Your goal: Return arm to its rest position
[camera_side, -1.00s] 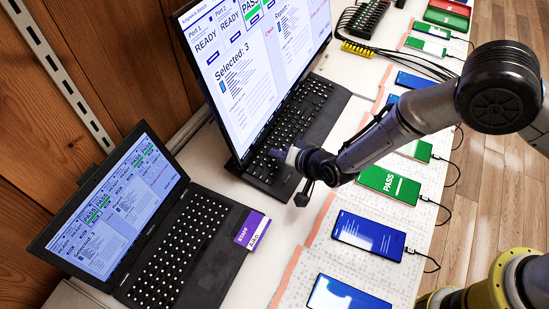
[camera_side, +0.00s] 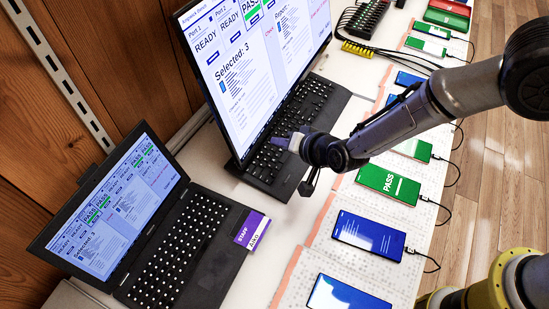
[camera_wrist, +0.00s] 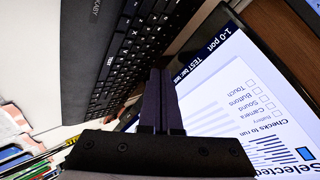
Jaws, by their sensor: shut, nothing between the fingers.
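My gripper (camera_side: 292,143) is over the keyboard in front of the large screen in the side view, with its fingers pointing left toward the screen. In the wrist view my gripper (camera_wrist: 161,75) shows two dark fingers close together and shut, with nothing held. The keyboard (camera_side: 318,98) lies below and behind the gripper; it also fills the upper left of the wrist view (camera_wrist: 130,55). The large screen (camera_side: 262,60) stands just left of the fingertips and shows several test ports. Whether the fingers touch anything is unclear.
Several cabled phones, such as one reading PASS (camera_side: 388,184) and a blue one (camera_side: 368,236), lie on the mat right of my gripper. A cabled hub (camera_side: 367,17) stands at the back.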

